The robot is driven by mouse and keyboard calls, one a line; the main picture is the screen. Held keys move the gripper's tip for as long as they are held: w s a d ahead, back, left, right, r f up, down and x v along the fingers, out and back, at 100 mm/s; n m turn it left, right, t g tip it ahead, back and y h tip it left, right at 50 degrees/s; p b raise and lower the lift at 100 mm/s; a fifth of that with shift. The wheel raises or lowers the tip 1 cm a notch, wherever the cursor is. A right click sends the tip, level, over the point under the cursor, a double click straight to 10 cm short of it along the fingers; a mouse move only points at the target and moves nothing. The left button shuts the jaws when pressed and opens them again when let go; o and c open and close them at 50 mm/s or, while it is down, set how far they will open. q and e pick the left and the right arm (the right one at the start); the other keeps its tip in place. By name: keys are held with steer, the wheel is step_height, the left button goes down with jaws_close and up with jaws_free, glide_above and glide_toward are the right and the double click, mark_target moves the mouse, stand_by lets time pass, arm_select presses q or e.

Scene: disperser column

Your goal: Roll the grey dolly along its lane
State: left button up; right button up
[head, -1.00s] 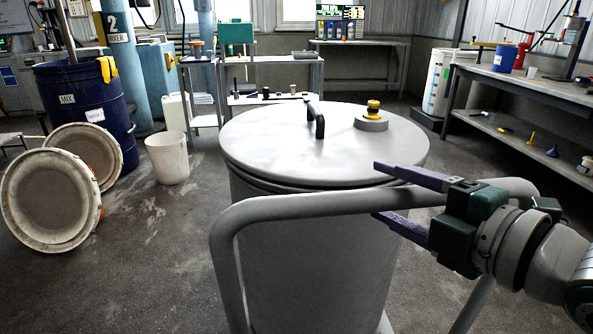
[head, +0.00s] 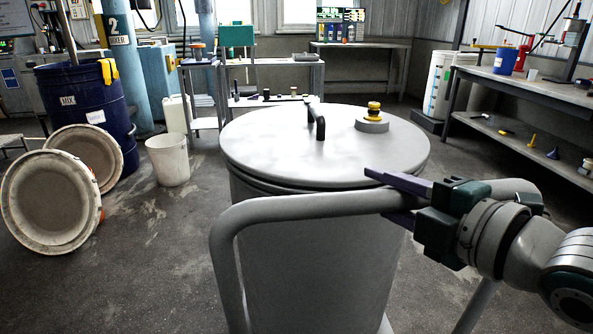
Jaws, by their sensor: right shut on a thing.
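The grey dolly's bent tube handle (head: 300,207) crosses the front of the head view, with its left upright dropping out of the bottom edge. A large grey lidded drum (head: 315,265) stands just behind the handle. Its lid (head: 270,150) has a dark bar handle and a yellow-topped fitting. The dolly's base and wheels are out of sight. My right gripper (head: 392,196) comes in from the right, its purple fingers above and below the handle's top bar near its right end. It is shut on the bar. My left gripper is not in view.
A blue MIX drum (head: 88,105), two round lids (head: 50,200) and a white bucket (head: 168,160) stand at the left. A workbench (head: 530,85) runs along the right. Small tables (head: 270,75) stand behind the drum. Bare floor (head: 150,270) lies at left.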

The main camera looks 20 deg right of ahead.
jaws_close()
stand_by(0.8)
